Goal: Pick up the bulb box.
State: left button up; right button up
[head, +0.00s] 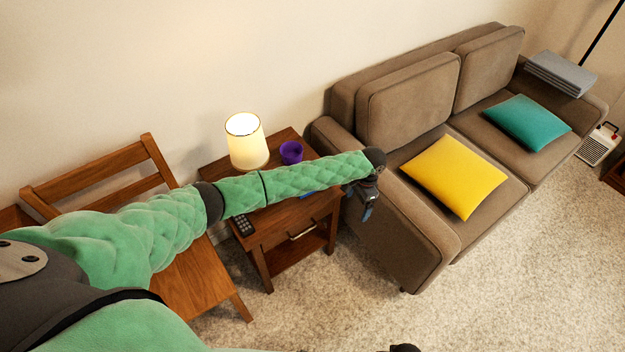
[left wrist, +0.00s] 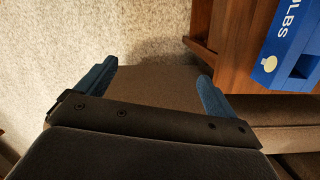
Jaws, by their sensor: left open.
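The bulb box (left wrist: 293,48) is blue with white "BULBS" lettering and a pale bulb picture. It lies at the upper right of the left wrist view, on the wooden side table (left wrist: 231,45), and runs out of frame. In the head view only a blue sliver of the box (head: 307,194) shows beneath my left forearm. My left gripper (head: 366,207) hangs beside the table's right edge, near the sofa arm. Its blue fingers (left wrist: 157,74) are spread apart with nothing between them, and the box is outside them to the right.
A lit lamp (head: 246,145), a purple cup (head: 291,152) and a dark remote (head: 243,225) are on the side table. A wooden chair (head: 195,284) stands left of it. The brown sofa (head: 405,235) stands close on the right. Carpet in front is clear.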

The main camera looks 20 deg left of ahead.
pick_arm(q)
jog(key=w+a, duration=0.3)
jog(key=a, duration=0.2)
jog(key=w+a+r+n+g+y+p, duration=0.1)
jog(key=w+a, duration=0.2)
jog(key=a, duration=0.3)
jog(key=w+a+n+y+p, duration=0.1)
jog(key=w+a, duration=0.2)
jog(key=a, duration=0.3)
jog(key=shift+w+a+r+g, duration=0.2)
jog(key=shift+w+r+g, duration=0.05)
jog(key=shift+r+g, duration=0.1)
jog(key=p+x, duration=0.2)
jog(key=x, duration=0.2)
jog(key=shift+w+f, duration=0.15)
jog(key=shift+f, duration=0.1)
jog(key=shift+a+f, duration=0.15)
jog(key=shift+f, duration=0.45)
pick_arm(e)
jog(key=s+d+f, duration=0.1)
jog(key=s+f, duration=0.1)
jog(key=f, duration=0.4)
jog(key=s+d+f+t, duration=0.1)
jog(key=s+d+f, duration=0.1)
jog(key=f, duration=0.5)
jog(key=shift+s+d, duration=0.15)
jog(key=shift+d, duration=0.1)
pick_arm(q)
jog(key=c, duration=1.1)
